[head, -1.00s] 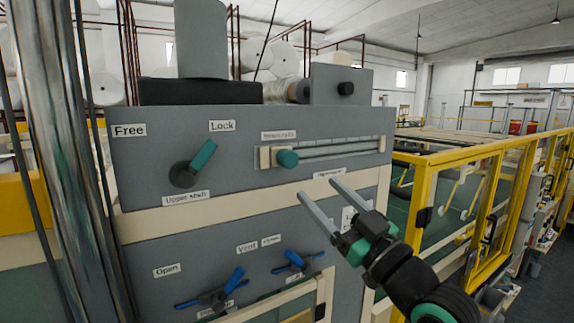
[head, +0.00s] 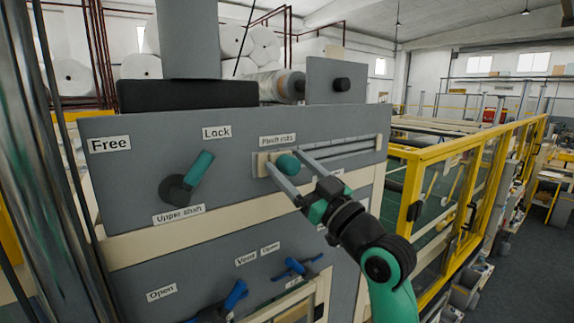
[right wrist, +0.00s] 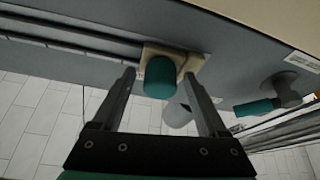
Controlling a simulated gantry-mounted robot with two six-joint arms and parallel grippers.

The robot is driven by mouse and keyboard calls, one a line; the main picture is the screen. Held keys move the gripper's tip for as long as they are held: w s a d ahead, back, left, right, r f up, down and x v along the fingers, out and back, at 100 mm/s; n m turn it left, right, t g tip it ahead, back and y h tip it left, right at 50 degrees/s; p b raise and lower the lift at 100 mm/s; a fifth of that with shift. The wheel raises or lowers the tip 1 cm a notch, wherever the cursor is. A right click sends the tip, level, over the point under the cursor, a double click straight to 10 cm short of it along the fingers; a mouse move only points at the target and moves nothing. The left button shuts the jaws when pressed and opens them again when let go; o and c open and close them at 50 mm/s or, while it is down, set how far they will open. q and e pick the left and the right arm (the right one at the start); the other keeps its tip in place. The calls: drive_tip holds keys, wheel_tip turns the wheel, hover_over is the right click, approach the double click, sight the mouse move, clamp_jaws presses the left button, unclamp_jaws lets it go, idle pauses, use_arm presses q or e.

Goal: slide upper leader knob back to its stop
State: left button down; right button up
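The leader knob is a round green knob (head: 288,165) on a cream block (head: 263,163), at the left end of a horizontal slotted rail (head: 345,148) on the grey machine panel. My right gripper (head: 284,159) is open, with one fingertip on each side of the knob in the head view. In the right wrist view the knob (right wrist: 160,78) sits between the open fingertips, with a gap on both sides. I cannot tell whether either finger touches it. My left gripper is not in view.
A lever with a green handle (head: 200,168) stands left of the rail, under the Free and Lock labels. Blue-handled valves (head: 235,295) sit lower on the panel. A yellow guard frame (head: 412,190) stands to the right, and a steel column at far left.

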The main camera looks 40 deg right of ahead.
clamp_jaws()
drive_tip(key=shift+f, duration=0.1)
idle(1.2)
